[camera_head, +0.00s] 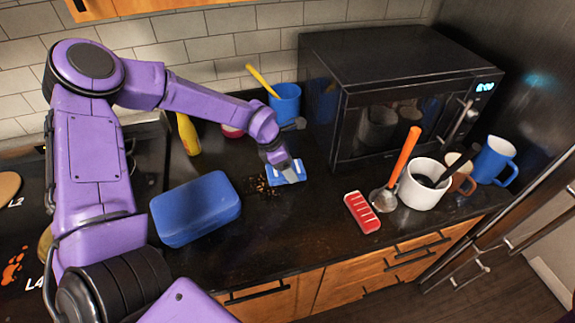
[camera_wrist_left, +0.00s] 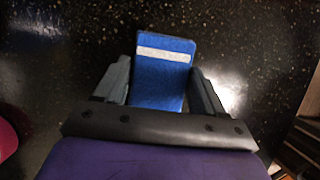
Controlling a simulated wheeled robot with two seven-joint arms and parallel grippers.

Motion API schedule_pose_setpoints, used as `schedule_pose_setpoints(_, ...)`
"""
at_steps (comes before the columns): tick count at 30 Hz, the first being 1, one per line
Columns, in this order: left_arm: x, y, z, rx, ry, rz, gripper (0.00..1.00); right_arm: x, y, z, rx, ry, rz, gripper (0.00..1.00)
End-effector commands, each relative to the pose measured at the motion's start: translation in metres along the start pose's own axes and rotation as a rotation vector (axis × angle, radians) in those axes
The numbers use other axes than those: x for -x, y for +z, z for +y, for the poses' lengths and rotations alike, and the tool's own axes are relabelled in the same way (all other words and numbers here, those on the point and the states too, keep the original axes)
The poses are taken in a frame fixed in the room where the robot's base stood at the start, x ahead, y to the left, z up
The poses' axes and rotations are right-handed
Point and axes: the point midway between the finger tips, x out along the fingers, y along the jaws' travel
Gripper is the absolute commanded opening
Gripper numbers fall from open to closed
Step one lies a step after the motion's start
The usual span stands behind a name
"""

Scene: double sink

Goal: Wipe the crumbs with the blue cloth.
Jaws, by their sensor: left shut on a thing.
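The blue cloth (camera_head: 289,176) is a small blue block-like pad with a pale stripe, low at the black counter. My left gripper (camera_head: 281,166) is shut on it. In the left wrist view the cloth (camera_wrist_left: 163,75) sits between the two fingers of the left gripper (camera_wrist_left: 160,85). The crumbs (camera_head: 258,186) are a patch of small brown bits on the counter, just left of the cloth. I cannot tell whether the cloth touches the counter. My right gripper is not in view.
A blue box (camera_head: 195,208) lies left of the crumbs. Behind stand a blue cup (camera_head: 285,103) and a yellow bottle (camera_head: 188,134). A black microwave (camera_head: 400,90) stands at right. A red item (camera_head: 361,212), a ladle (camera_head: 384,199) and a white pot (camera_head: 422,188) stand before it.

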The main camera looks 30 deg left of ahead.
Motion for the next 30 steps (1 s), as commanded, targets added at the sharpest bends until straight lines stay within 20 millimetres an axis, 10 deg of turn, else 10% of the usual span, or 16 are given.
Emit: schedule_pose_setpoints(30, -0.004, -0.018, -0.001, 0.002, -0.002, 0.0, 0.45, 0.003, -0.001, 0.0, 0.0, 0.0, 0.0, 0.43)
